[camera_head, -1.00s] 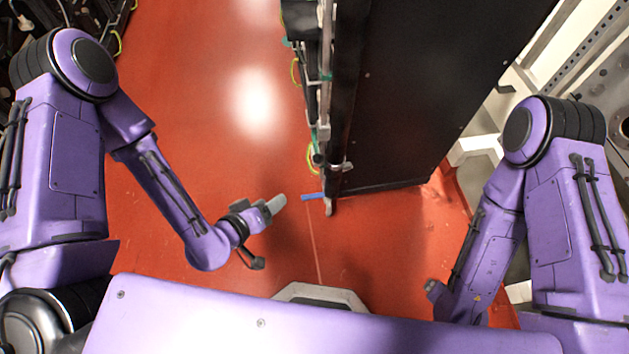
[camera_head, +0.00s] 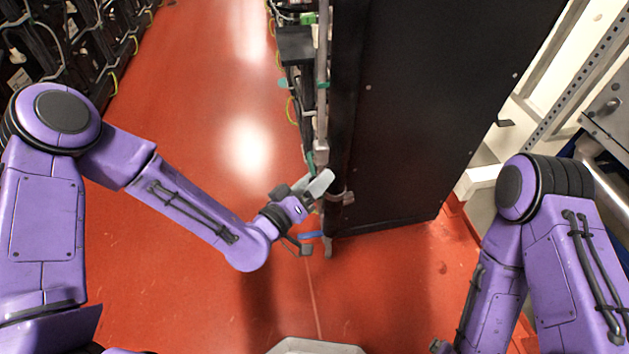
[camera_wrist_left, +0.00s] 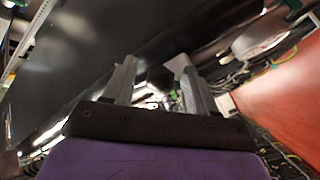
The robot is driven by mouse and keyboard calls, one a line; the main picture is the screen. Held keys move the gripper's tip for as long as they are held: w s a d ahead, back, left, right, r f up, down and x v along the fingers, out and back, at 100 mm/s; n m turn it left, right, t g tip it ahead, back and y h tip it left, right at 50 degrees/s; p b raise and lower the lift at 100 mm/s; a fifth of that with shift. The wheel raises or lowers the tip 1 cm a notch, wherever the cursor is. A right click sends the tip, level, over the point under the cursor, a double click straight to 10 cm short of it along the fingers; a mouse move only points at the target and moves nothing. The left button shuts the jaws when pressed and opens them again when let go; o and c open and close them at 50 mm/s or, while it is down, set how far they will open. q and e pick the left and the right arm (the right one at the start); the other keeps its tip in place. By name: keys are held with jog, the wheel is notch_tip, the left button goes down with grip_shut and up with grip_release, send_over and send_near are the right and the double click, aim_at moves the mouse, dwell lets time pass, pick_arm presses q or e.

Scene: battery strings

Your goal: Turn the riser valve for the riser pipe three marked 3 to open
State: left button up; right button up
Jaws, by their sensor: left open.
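A grey riser pipe (camera_head: 322,70) runs along the near edge of the black cabinet in the head view. A blue lever (camera_head: 311,235) sticks out left near its foot, close to the floor. I cannot tell for sure that it is the valve handle, and no "3" marking is readable. My left gripper (camera_head: 318,186) is beside the pipe, above the lever in the picture; whether it touches the pipe is unclear. In the left wrist view its two fingers (camera_wrist_left: 157,85) stand apart, with nothing clearly held. My right gripper is not clearly visible; that arm ends at the bottom edge.
The black cabinet (camera_head: 420,110) stands right of the pipe, with cables and fittings along its left face. Battery racks (camera_head: 75,45) line the far left. The red floor (camera_head: 190,90) between them is clear. A white frame (camera_head: 540,80) stands at the right.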

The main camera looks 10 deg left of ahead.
pick_arm(q)
jog(key=shift+w+d, duration=0.1)
jog(key=shift+w, duration=0.05)
grip_shut()
